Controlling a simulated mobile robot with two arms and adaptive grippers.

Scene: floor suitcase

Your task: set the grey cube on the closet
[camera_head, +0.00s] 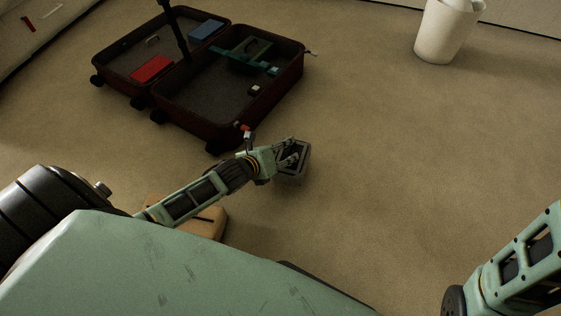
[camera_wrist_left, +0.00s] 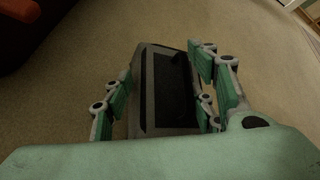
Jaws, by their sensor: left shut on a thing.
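The grey cube (camera_head: 291,177) is a box-like block with a dark recessed face. My left gripper (camera_head: 293,156) is shut on it, with the cube between its fingers, over the carpet just right of the suitcase. In the left wrist view, the grey cube (camera_wrist_left: 146,90) sits between the green and grey fingers of the left gripper (camera_wrist_left: 162,75); its lower part is hidden by my wrist. I cannot pick out the closet for certain in either view. My right arm shows at the lower right of the head view, but its gripper is out of view.
An open dark red suitcase (camera_head: 222,137) lies on the floor, holding a red box (camera_head: 151,68), a blue item (camera_head: 206,30) and teal things. A brown object (camera_head: 213,221) lies partly under my left arm. A white bin (camera_head: 441,35) stands at upper right.

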